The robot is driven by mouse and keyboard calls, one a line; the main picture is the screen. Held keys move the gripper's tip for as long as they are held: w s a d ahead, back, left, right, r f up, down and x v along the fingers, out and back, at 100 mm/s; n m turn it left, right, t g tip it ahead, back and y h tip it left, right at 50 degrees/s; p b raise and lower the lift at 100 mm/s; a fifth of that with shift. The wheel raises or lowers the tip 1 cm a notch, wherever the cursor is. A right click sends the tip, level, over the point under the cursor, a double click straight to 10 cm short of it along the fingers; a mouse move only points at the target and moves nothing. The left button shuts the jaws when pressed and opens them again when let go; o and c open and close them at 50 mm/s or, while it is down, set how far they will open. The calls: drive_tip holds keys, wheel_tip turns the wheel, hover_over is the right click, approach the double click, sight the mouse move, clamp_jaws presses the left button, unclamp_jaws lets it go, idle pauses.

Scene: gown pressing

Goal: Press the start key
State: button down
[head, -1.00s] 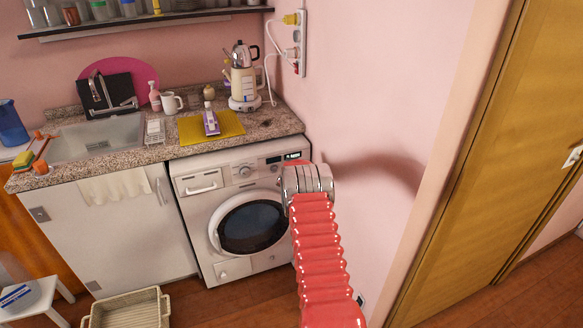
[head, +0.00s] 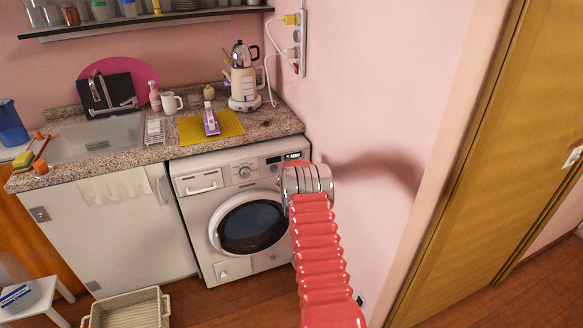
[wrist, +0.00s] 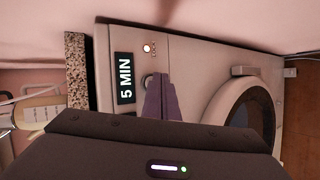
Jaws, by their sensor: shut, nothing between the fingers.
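The white washing machine (head: 197,208) stands under the counter, its control panel along the top front edge. In the wrist view the panel appears turned on its side, with a dark display (wrist: 125,78) reading "5 MIN". A round key (wrist: 148,81) sits beside the display, partly hidden by my fingertips; its label cannot be read. My gripper (wrist: 158,76) is shut and empty, its tips over or against the edge of this key; I cannot tell whether they touch. In the head view my arm hides the fingers and the panel's right end.
A small lit indicator (wrist: 148,48) glows on the panel. The round machine door (head: 250,228) is closed. The granite counter (head: 270,124) above holds an electric kettle (head: 243,82) and a yellow mat (head: 190,130). A pink wall (head: 390,120) is close on the right.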

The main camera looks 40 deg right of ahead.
drive_tip(key=shift+s+a, duration=0.25)
drive_tip(key=shift+s, duration=0.45)
drive_tip(key=s, duration=0.2)
drive_tip(key=s+a, duration=0.1)
drive_tip(key=s, duration=0.1)
drive_tip(key=shift+s+a, duration=0.2)
drive_tip(key=shift+s, duration=0.2)
idle(0.8)
